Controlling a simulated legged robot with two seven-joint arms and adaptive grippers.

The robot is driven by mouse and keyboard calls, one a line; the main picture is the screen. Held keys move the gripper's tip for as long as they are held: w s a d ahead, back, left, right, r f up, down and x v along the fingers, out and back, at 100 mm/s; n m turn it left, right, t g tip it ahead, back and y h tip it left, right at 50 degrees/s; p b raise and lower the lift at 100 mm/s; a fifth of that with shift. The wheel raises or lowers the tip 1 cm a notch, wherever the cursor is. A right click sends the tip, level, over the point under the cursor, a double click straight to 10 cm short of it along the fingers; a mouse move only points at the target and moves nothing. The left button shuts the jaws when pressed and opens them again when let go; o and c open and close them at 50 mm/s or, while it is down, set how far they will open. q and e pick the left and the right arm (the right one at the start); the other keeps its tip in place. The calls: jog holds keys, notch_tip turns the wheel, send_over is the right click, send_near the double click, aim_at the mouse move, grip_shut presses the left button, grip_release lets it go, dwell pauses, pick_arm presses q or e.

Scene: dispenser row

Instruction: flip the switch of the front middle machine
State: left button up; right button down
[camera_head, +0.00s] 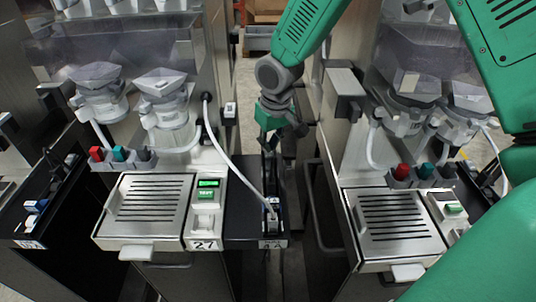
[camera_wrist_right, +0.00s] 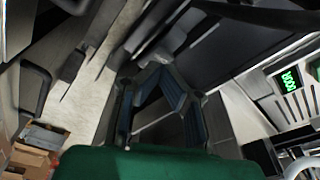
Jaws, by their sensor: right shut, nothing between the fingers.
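The middle machine (camera_head: 168,205) has a ribbed drip tray, a green lit display (camera_head: 208,184) and a label that reads like 27. A small light switch box with a dark part (camera_head: 230,112) is on its right side wall. A black side panel (camera_head: 240,222) beside the tray carries a socket-like fitting (camera_head: 271,212) with a white cable. My right gripper (camera_head: 270,155) points down above the back of this panel, shut and empty; its tips are dark and hard to make out. Its fingers (camera_wrist_right: 160,115) show in the right wrist view. My left gripper is not in view.
White cables (camera_head: 232,160) loop in front of the middle machine, left of my right gripper. Another machine (camera_head: 392,222) stands to the right, with a narrow gap between. A further machine's dark panel (camera_head: 50,205) is at the left. Coloured knobs (camera_head: 119,155) sit above the middle tray.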

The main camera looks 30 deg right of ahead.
jog(key=shift+d+f, duration=0.25)
jog(key=shift+f, duration=0.05)
jog(key=shift+a+f, duration=0.15)
jog(key=shift+a, duration=0.4)
jog(key=shift+d+f+b, duration=0.4)
jog(key=shift+d+f, duration=0.05)
jog(key=shift+d, duration=0.05)
